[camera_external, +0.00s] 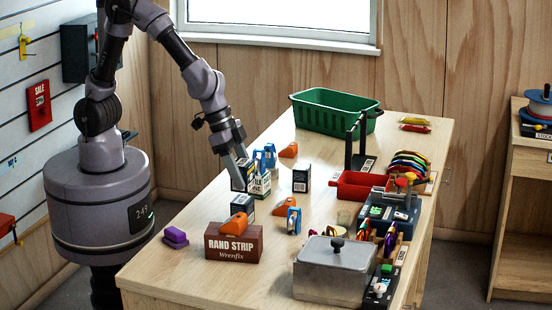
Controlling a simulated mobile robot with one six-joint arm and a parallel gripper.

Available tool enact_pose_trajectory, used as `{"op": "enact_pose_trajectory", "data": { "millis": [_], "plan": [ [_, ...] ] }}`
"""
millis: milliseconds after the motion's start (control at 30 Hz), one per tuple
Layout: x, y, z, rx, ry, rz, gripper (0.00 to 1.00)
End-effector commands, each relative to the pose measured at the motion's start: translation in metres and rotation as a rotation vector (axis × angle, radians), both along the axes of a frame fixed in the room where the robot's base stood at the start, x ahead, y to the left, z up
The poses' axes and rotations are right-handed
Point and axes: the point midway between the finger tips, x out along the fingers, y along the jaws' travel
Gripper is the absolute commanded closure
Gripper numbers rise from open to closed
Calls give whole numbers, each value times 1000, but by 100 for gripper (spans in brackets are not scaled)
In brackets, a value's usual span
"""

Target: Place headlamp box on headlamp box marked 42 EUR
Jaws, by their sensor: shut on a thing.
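My gripper (241,157) points down over the left part of the table and is shut on a small dark box with a yellow patch (239,180), which looks like a headlamp box. A white and green box (260,187) is directly beside it to the right; whether they touch I cannot tell. A black and white box (301,179) stands apart further right. A dark box with a pale front (242,205) stands nearer, behind the brown RAND STRIP block. No 42 EUR mark is readable on any box, so I cannot tell which one bears it.
A green basket (335,111), red bin (358,186) and metal tin (333,270) stand right.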

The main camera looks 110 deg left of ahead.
Motion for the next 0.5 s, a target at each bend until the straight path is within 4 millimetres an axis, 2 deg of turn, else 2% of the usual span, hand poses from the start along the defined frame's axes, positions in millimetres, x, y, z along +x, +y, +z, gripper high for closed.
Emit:
{"op": "enact_pose_trajectory", "data": {
  "millis": [33,100,467,500],
  "plan": [
    [-2,0,-18,0,7,0,92],
    [-2,0,-30,1,6,-1,92],
    [-2,0,-33,0,3,-1,92],
    [-2,0,-33,0,3,-1,46]
  ]
}}
